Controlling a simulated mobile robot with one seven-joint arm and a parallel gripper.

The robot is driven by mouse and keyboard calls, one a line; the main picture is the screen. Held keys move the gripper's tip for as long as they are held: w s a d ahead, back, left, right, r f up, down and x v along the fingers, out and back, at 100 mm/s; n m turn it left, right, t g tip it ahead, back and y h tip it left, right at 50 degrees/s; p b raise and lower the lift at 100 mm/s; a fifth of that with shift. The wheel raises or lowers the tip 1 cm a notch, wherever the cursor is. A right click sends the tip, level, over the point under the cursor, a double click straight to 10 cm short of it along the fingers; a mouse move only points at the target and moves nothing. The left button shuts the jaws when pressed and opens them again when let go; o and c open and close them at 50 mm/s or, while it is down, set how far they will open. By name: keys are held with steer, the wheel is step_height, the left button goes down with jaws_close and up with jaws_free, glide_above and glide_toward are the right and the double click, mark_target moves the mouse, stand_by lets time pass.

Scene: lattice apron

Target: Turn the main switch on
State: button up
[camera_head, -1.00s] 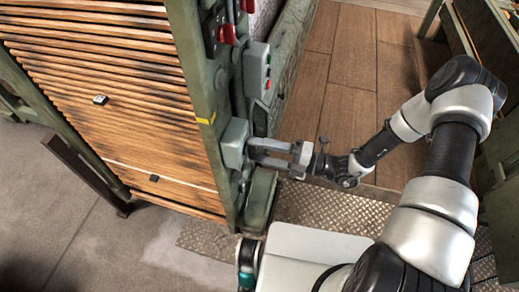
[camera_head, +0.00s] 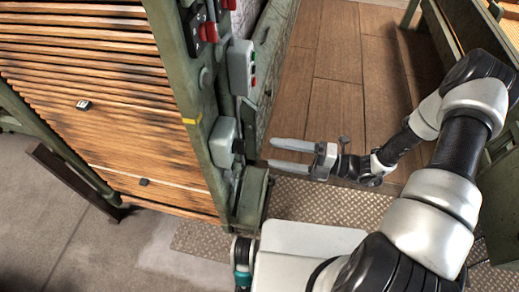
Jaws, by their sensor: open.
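Higher on the same post is a grey control box (camera_head: 241,67) with small green and red buttons. Red-handled switches (camera_head: 207,31) sit above, at the top of the post. I cannot tell for certain which of these is the main switch. My gripper (camera_head: 272,153) is open and empty, its two fingers pointing left at the small box. A gap shows between the fingertips and that box.
The slatted wooden panel (camera_head: 100,110) fills the left, behind the post. A green block (camera_head: 251,196) stands out at the post's foot, just below my gripper. A metal tread plate (camera_head: 310,200) and plank floor (camera_head: 338,80) lie open to the right.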

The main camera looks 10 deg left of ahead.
steer(key=d, duration=0.8)
steer(key=shift+s, duration=0.35)
steer(key=s+d+r+m+t+h+p, duration=0.1)
steer(key=s+d+r+m+h+p, duration=0.1)
steer(key=r+m+h, duration=0.4)
steer(key=s+d+r+m+t+h+p, duration=0.2)
steer(key=s+r+m+h, duration=0.3)
steer(key=r+m, duration=1.2)
steer(key=s+d+r+m+t+h+p, duration=0.1)
steer(key=s+d+r+m+h+p, duration=0.1)
steer(key=r+m+h, duration=0.5)
step_height(320, 180, up, 10)
steer(key=s+m+p, duration=0.1)
steer(key=m+p, duration=0.1)
steer(key=m, duration=0.3)
steer(key=shift+s+d+f, duration=0.15)
steer(key=shift+d+f, duration=0.05)
steer(key=shift+d, duration=0.15)
